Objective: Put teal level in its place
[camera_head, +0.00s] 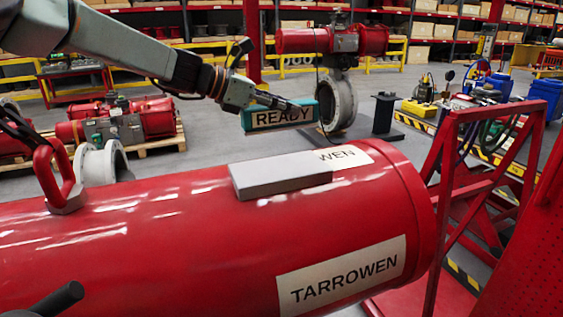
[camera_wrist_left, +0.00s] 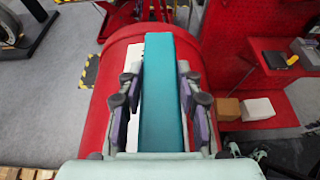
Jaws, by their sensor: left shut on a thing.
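The teal level (camera_head: 300,118) is a teal bar with a pale label reading "READY" on its side in the head view. My left gripper (camera_head: 283,104) is shut on it and holds it in the air, above and beyond the red cylinder (camera_head: 170,235). In the left wrist view the teal level (camera_wrist_left: 163,105) lies lengthwise between the two fingers, with the red cylinder below it. A flat grey block (camera_head: 280,179) sits on top of the cylinder and partly covers a white label (camera_head: 345,156).
A red lifting eye (camera_head: 52,175) stands up from the cylinder at the left. A red frame (camera_head: 440,200) stands at the right, beyond the cylinder's end. A red valve actuator with a grey flange (camera_head: 341,103) stands behind the level. Open floor lies between.

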